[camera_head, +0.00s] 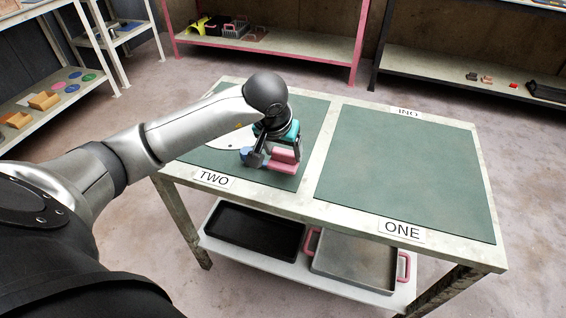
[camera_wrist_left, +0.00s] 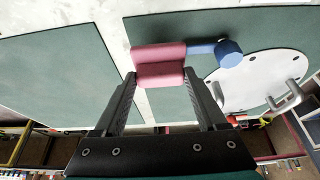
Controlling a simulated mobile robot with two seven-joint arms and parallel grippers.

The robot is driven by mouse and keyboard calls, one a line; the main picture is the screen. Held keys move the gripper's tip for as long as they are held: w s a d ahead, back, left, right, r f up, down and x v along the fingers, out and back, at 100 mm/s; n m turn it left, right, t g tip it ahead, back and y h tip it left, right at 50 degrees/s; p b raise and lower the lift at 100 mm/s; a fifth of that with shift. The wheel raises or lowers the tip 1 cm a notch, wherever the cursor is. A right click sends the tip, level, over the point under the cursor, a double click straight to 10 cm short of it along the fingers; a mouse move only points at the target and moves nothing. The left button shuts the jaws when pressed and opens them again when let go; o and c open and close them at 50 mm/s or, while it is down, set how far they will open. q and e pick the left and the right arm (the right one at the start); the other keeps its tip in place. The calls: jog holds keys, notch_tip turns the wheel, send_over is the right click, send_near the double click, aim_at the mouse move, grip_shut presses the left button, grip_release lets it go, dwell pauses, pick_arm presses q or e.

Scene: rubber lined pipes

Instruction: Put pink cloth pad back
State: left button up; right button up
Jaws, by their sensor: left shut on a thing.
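The pink cloth pad (camera_head: 285,158) is over the near part of the green mat marked TWO. In the left wrist view the pad (camera_wrist_left: 158,55) is a folded pink block between my fingertips. My left gripper (camera_wrist_left: 160,80) is shut on it. Whether the pad touches the mat is unclear. A blue piece (camera_head: 252,158) sits right beside the pad; in the left wrist view it is a blue rod with a thick knob (camera_wrist_left: 229,52), and I cannot tell whether it is joined to the pad. My right gripper is not in view.
A white round plate (camera_head: 228,137) with holes and metal handles lies on mat TWO, partly behind my arm. Mat ONE (camera_head: 400,165) is bare. Below are a black tray (camera_head: 255,232) and a grey tray (camera_head: 355,262) with pink handles. Loaded shelves (camera_head: 60,95) stand left and behind.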

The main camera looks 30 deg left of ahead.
aim_at(283, 162)
pick_arm(q)
notch_tip(283, 162, down, 3)
jog(key=shift+b, duration=0.4)
jog(key=shift+f, duration=0.2)
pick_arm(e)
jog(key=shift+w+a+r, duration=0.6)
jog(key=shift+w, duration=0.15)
pick_arm(q)
jog(key=shift+f, duration=0.1)
jog(key=o, duration=1.2)
jog(key=shift+o, duration=0.2)
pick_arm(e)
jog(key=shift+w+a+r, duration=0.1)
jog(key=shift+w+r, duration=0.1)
pick_arm(q)
jog(key=p+v, duration=0.3)
jog(key=v, duration=0.9)
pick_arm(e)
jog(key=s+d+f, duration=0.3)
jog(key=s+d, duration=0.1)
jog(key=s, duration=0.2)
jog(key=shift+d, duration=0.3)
